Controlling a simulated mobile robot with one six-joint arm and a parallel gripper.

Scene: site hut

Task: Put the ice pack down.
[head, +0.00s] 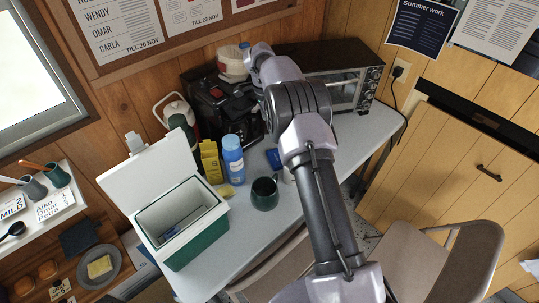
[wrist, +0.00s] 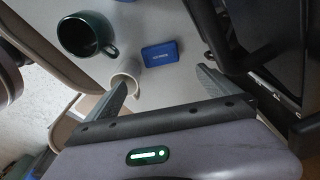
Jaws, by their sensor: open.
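The ice pack (wrist: 160,53) is a small flat blue block with pale lettering too small to read surely. It lies flat on the grey-white table (wrist: 150,20) in the wrist view. In the head view the ice pack (head: 273,158) shows partly, just left of my arm. My gripper (wrist: 162,76) is open in the wrist view, with nothing between its fingers. The ice pack lies beyond the fingertips, apart from them. In the head view I cannot make out the gripper's fingers.
A dark green mug (wrist: 88,34) and a white cup (wrist: 126,77) stand near the ice pack. The head view shows a blue bottle (head: 232,162), a yellow carton (head: 210,161), an open green cooler (head: 196,246), a coffee machine (head: 218,100) and an oven (head: 345,90). Chairs (head: 445,262) stand in front.

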